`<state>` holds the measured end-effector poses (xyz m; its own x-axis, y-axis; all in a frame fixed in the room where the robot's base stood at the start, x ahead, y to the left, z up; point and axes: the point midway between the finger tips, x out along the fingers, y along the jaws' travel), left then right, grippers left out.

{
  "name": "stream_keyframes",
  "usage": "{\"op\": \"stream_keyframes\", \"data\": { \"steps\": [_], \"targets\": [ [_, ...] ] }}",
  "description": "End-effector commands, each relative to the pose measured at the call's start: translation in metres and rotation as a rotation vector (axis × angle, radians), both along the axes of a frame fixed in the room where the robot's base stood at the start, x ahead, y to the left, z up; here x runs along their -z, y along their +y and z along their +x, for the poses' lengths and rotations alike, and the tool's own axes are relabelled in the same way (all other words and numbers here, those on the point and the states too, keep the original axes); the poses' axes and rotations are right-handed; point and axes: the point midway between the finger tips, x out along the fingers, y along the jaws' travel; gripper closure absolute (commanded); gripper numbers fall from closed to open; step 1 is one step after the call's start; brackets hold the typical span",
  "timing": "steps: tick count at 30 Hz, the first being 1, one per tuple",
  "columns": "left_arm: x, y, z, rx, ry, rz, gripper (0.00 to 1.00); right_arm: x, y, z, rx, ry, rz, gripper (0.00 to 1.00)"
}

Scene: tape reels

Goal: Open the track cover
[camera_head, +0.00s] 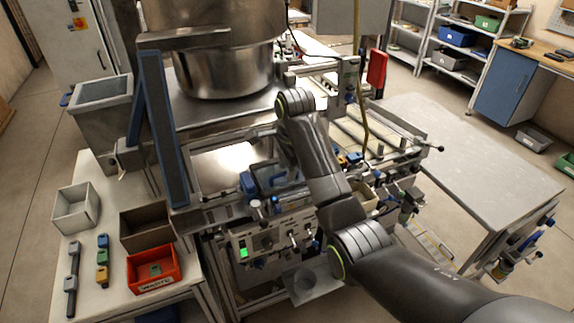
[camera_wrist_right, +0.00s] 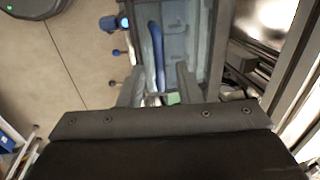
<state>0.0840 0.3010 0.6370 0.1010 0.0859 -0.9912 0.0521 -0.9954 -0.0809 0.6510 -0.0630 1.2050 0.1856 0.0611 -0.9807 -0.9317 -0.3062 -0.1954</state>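In the right wrist view, a long blue bar handle (camera_wrist_right: 157,58) runs along a pale grey-blue track cover (camera_wrist_right: 177,38), which looks closed, though its edges are partly hidden. My right gripper (camera_wrist_right: 158,76) is open, its two dark fingers apart on either side of the handle's near end. I see gaps between fingers and handle; I cannot tell their height over it. In the head view, the blue handle (camera_head: 262,181) shows on the machine's front left of my right arm, which hides part of the track. My left gripper is in neither view.
A large steel bowl (camera_head: 228,60) stands behind the track and a blue-edged post (camera_head: 158,125) rises left of it. A control panel (camera_head: 268,240) with knobs is below. A left table holds an orange bin (camera_head: 153,273). A bare grey table (camera_head: 465,150) is right.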

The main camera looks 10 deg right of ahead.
Motion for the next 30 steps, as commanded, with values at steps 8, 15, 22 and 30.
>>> {"op": "stream_keyframes", "data": {
  "steps": [8, 15, 22, 30],
  "targets": [
    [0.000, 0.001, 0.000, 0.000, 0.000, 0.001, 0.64, 0.000, 0.000, 0.000, 0.000, 0.000, 0.000, 1.00],
    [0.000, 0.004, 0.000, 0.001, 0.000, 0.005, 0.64, 0.000, 0.000, 0.000, 0.000, 0.001, 0.000, 1.00],
    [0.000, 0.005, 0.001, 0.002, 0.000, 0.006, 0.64, -0.005, 0.001, 0.003, 0.000, -0.001, -0.001, 1.00],
    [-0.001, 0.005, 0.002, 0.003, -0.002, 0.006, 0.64, -0.021, 0.004, 0.014, 0.000, -0.006, -0.001, 1.00]
  ]
}}
